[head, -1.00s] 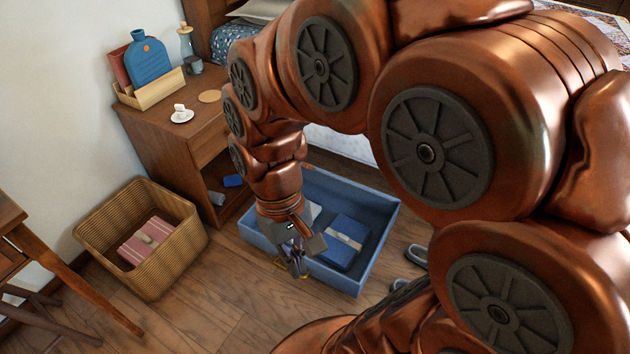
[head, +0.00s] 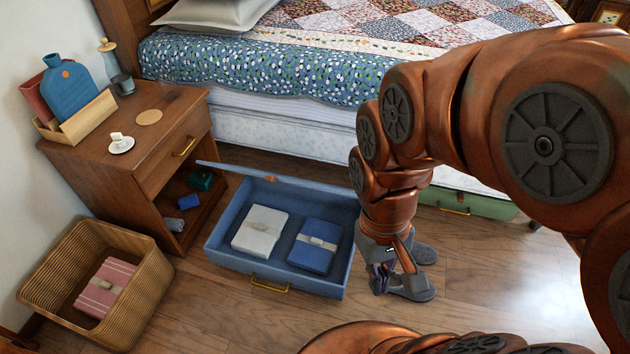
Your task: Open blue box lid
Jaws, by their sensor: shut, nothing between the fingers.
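The blue box (head: 225,261) sits on the wood floor between the nightstand and my arm, with a brass handle (head: 269,284) on its front. Its lid (head: 231,171) is raised at the back left, seen nearly edge-on, and the inside is open to view. A white strapped bundle (head: 259,231) and a blue strapped bundle (head: 313,246) lie inside. My gripper (head: 382,285) is shut and empty, low to the right of the box and apart from it, in front of grey slippers.
The grey slippers (head: 421,256) lie on the floor beside my gripper. A wicker basket (head: 150,292) stands at left, below the nightstand (head: 135,166). The bed (head: 270,130) is behind. A green box (head: 470,204) shows under the bed.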

